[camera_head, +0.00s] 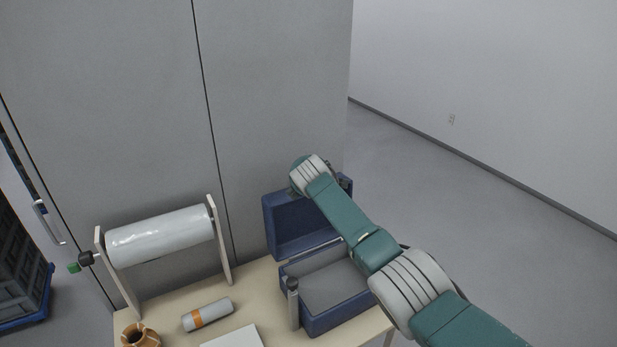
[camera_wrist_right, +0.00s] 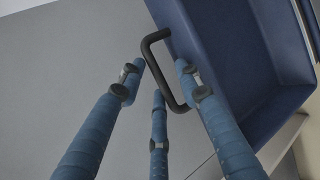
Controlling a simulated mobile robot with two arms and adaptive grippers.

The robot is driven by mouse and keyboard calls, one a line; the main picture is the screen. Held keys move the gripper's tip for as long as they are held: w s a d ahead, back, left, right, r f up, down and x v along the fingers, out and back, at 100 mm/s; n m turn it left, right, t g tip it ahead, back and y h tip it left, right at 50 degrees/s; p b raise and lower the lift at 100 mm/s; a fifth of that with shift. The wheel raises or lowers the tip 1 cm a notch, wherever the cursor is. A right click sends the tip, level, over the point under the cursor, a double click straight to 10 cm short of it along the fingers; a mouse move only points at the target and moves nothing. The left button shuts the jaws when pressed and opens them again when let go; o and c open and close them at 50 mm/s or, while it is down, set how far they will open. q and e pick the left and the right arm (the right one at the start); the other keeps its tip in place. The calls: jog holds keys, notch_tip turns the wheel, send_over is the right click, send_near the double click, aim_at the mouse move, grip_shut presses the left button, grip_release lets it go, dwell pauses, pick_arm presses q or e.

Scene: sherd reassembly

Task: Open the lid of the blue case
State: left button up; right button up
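The blue case (camera_head: 337,316) stands on the right part of the table, with its grey-lined inside facing up. Its lid (camera_head: 285,228) stands raised, roughly upright, at the back of the case. My right arm reaches across the case to the lid's upper right. In the head view its gripper is mostly hidden behind the wrist. In the right wrist view, the blue fingers of my right gripper (camera_wrist_right: 158,75) are spread apart around the black handle (camera_wrist_right: 155,68) on the blue shell (camera_wrist_right: 222,60), not closed on it. My left gripper is in neither view.
A white roll (camera_head: 160,236) on a stand, an orange-banded cylinder (camera_head: 208,314), a brown pot (camera_head: 140,337) and a white sheet (camera_head: 233,339) are left of the case. A grey post (camera_head: 294,304) stands by its left corner. A grey partition (camera_head: 280,80) rises behind.

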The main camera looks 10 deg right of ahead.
jog(key=v, duration=1)
jog(key=shift+s, duration=0.35)
jog(key=shift+a, duration=0.1)
